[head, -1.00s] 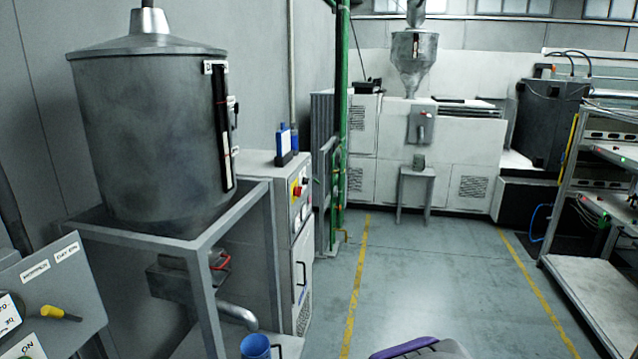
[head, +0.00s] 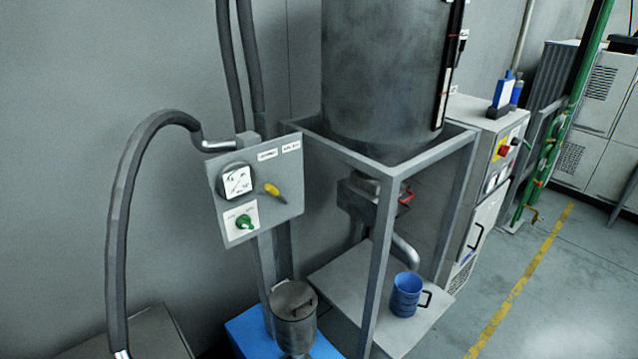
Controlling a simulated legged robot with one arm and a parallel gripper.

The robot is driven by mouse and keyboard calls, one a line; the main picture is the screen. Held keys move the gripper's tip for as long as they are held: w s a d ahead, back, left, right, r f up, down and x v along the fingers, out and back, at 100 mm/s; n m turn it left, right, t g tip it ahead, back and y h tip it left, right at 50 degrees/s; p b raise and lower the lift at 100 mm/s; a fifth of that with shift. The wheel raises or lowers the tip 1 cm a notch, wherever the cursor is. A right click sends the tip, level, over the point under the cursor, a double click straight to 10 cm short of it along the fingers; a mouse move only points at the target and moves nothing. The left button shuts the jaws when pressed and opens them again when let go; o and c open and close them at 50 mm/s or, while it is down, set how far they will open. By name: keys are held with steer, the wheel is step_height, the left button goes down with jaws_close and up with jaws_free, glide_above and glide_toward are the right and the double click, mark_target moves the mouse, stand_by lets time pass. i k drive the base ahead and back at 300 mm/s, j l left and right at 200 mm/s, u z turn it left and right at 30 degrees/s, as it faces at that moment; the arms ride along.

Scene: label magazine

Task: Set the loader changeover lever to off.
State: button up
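A grey control panel (head: 289,216) stands on posts at the left of the hopper drum. Which setting the lever is at cannot be told. My gripper is out of view.
A large grey drum (head: 385,75) stands on a metal frame (head: 381,255). A blue mug (head: 406,294) is on the shelf under its spout. A thick grey hose (head: 125,205) arches at left. Free floor (head: 530,325) lies at right.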

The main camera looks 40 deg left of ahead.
mark_target(269, 186)
steer(key=u, duration=1.75)
